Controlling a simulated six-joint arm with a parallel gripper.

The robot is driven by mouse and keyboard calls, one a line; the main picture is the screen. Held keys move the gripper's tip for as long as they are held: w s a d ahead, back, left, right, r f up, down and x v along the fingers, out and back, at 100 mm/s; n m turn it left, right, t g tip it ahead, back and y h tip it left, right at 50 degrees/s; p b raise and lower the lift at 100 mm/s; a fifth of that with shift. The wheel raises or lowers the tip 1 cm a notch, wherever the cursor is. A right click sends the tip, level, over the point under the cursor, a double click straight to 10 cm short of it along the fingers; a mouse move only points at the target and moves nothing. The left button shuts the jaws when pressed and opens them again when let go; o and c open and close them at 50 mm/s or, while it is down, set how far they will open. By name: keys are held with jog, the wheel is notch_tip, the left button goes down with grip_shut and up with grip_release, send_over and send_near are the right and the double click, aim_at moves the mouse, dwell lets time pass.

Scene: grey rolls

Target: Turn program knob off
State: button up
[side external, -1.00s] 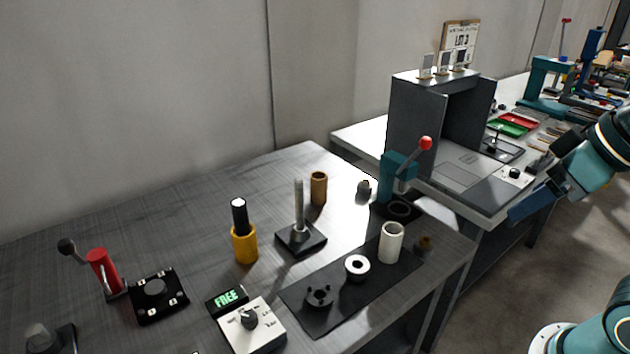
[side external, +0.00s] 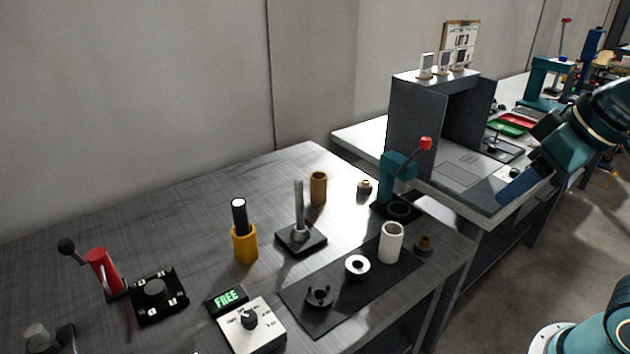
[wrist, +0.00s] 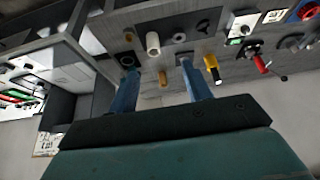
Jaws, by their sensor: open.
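A white box with a dark knob (side external: 249,319) stands at the front of the near table, with small printed labels around the knob. A display (side external: 227,297) reading FREE in green sits just behind it. The knob box (wrist: 243,27) is also in the wrist view, near the top right and small. My gripper (side external: 516,188) is at the right, in the air and far from this knob. In the wrist view its two blue fingers (wrist: 158,68) are apart with nothing between them. A second pale knob panel on the far bench is partly hidden behind my gripper.
A red-handled lever (side external: 103,270), yellow cup (side external: 244,243), upright metal post (side external: 299,212), brown cylinder (side external: 319,188) and teal press (side external: 397,176) stand on the near table. A black mat (side external: 330,318) holds rings and a white cylinder (side external: 391,242). A grey arch (side external: 414,130) stands behind.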

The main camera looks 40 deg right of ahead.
jog(key=w+a+r+n+g, duration=0.1)
jog(key=w+a+r+n, duration=0.1)
jog(key=w+a, duration=0.6)
jog(key=n+g, duration=0.3)
jog(key=g, duration=0.1)
send_over(249, 316)
notch_tip(249, 316, down, 17)
jog(key=shift+a+r, duration=0.1)
jog(key=shift+f, duration=0.2)
notch_tip(249, 316, down, 13)
jog(key=shift+f, duration=0.2)
jog(key=c, duration=1)
